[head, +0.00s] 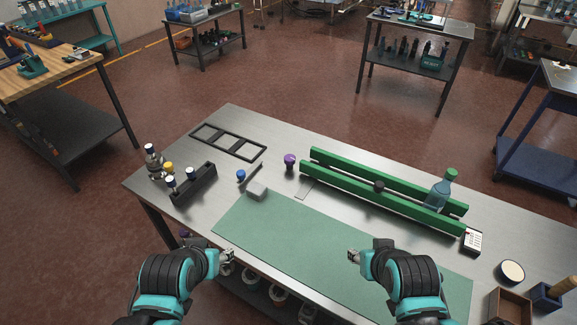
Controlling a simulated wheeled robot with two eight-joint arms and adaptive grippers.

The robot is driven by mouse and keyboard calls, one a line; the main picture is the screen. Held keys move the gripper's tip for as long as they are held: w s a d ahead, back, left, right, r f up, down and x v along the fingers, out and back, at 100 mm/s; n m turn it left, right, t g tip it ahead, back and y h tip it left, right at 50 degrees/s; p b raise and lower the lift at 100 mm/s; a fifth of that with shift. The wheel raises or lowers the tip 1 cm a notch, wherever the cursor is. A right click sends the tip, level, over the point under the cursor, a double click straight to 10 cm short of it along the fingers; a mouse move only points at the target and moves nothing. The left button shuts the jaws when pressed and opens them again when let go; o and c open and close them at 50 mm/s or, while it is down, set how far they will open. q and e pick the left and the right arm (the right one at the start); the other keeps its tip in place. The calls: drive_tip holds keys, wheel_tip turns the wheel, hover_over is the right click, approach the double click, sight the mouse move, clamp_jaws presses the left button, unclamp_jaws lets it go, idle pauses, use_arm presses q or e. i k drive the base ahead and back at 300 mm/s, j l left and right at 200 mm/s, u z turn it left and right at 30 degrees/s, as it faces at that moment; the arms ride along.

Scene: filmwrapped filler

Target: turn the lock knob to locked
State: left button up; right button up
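I cannot tell for sure which part is the lock knob. A small dark knob-like piece (379,186) sits at the green rails (335,178), near their middle. A purple-topped piece (290,159) stands at the left end of the rails, and a small blue-topped piece (241,175) stands further left beside a grey block (257,191). No lock marking is readable. My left gripper (229,256) is at the front left edge of the green mat, and my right gripper (352,257) is over the mat. Both are apart from these pieces, and their finger gaps are too small to judge.
The green mat (325,250) is largely bare. A bottle (440,193) stands at the rails' right end. A white-faced box (472,241), a round pot (512,271) and a brown box (510,307) are at right. A black rack (193,186) and flat black frame (228,140) are at left.

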sight(290, 160)
drive_tip(key=i+j+z, duration=0.2)
drive_tip(key=z, duration=0.3)
drive_tip(key=i+j+z, duration=0.1)
drive_tip(key=j+z, duration=0.35)
drive_tip(key=i+j+z, duration=0.1)
drive_tip(key=j+z, duration=0.15)
drive_tip(key=z, duration=0.25)
